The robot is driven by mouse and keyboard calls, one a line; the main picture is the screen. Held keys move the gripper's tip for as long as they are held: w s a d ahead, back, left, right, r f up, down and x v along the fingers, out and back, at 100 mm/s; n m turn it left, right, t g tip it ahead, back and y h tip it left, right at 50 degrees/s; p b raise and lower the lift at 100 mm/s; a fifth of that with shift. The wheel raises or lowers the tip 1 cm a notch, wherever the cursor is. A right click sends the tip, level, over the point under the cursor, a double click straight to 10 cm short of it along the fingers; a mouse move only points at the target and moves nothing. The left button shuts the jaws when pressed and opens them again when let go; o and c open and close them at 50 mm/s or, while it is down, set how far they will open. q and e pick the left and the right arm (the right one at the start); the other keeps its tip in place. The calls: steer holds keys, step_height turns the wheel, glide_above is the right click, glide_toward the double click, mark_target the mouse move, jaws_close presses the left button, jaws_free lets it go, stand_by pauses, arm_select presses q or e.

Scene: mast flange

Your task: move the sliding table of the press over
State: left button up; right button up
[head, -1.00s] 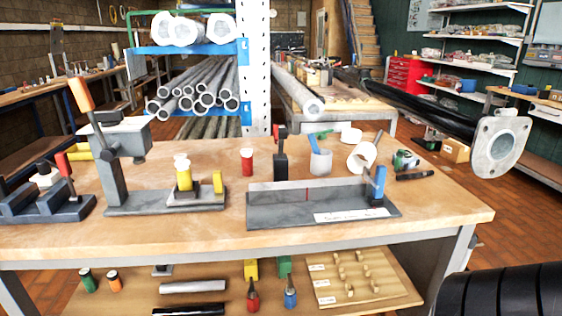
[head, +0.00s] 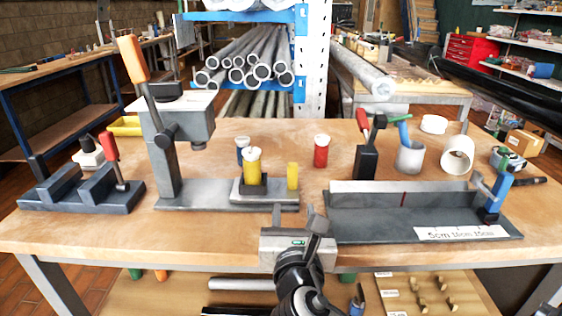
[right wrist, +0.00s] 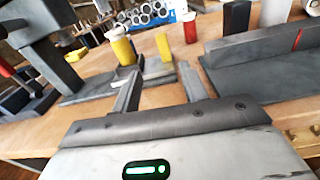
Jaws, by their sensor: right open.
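The press (head: 175,130) stands left of centre on the wooden workbench, with an orange-handled lever and a grey base plate. Its sliding table (head: 236,189) is a small grey block on the base, to the right of the press column. The table bears a yellow cylinder with a white top (head: 253,167), and an upright yellow tab (head: 292,176) stands at its right end. My right gripper (head: 293,215) is open and empty at the bench's front edge, in front of the sliding table. In the right wrist view its fingers (right wrist: 165,85) point towards the yellow tab (right wrist: 163,46). My left gripper is out of view.
A grey stop fixture (head: 370,215) with a ruler label lies to the right of my gripper. A dark clamp block (head: 80,190) stands at the left. Behind are a red cylinder (head: 321,151) and white tube pieces (head: 457,154). Bare bench shows between them.

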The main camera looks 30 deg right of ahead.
mark_target(293, 168)
steer(key=shift+w+d+r+h, duration=0.4)
steer(key=shift+w+d+r, duration=0.05)
steer(key=shift+w, duration=0.25)
steer(key=x, duration=1.4)
steer(key=shift+w+d+f, duration=0.15)
steer(key=shift+w, duration=0.05)
jaws_close()
